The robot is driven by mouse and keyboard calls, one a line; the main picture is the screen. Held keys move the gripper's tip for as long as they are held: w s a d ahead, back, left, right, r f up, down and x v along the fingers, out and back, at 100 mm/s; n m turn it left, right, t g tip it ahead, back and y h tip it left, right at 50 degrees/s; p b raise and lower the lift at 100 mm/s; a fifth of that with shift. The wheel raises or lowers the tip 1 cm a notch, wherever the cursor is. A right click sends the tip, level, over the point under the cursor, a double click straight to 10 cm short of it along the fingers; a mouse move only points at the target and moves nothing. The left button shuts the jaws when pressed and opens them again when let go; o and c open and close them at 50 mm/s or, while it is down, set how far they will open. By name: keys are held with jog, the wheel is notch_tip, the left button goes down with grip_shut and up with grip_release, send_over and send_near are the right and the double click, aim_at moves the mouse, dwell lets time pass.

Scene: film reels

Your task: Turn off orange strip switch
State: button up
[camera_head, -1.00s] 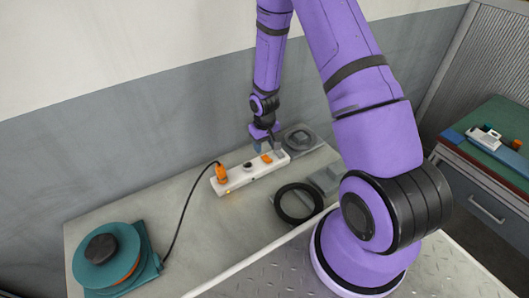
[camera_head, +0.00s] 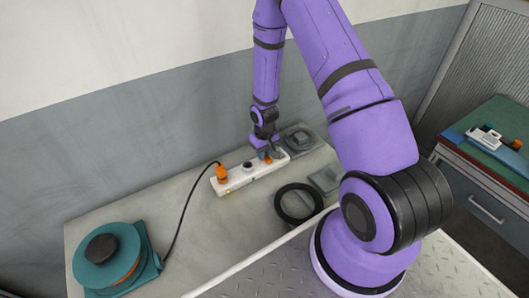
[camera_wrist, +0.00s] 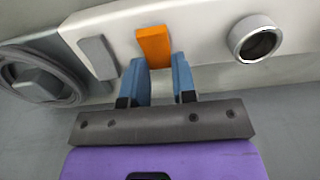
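The white power strip (camera_head: 240,178) lies on the bench near the wall. Its orange rocker switch (camera_wrist: 153,46) is in the upper middle of the wrist view, between a grey switch (camera_wrist: 97,57) and a round dark socket (camera_wrist: 256,39). In the head view the orange switch (camera_head: 268,158) is partly hidden by my gripper. My gripper (camera_wrist: 162,68) has two blue fingers, apart with nothing between them. The left finger's tip overlaps the lower edge of the orange switch; I cannot tell whether it touches. The right finger is toward the socket side.
An orange plug (camera_head: 222,174) sits in the strip's left end, its black cable running to a teal reel (camera_head: 108,256). A black ring (camera_head: 298,203) and grey flat pieces (camera_head: 325,180) lie in front. A grey round-topped piece (camera_head: 301,137) is beyond the right end. The bench (camera_head: 190,245) has free room front left.

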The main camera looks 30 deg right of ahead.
jog(key=shift+s, duration=0.1)
jog(key=shift+s+r+t, duration=0.1)
jog(key=shift+s+t, duration=0.1)
jog(key=shift+t, duration=0.85)
jog(key=shift+s+r+t, duration=0.1)
jog(key=shift+s+t, duration=0.1)
jog(key=shift+t, duration=0.85)
jog(key=o, duration=0.9)
jog(key=shift+v, duration=5.4)
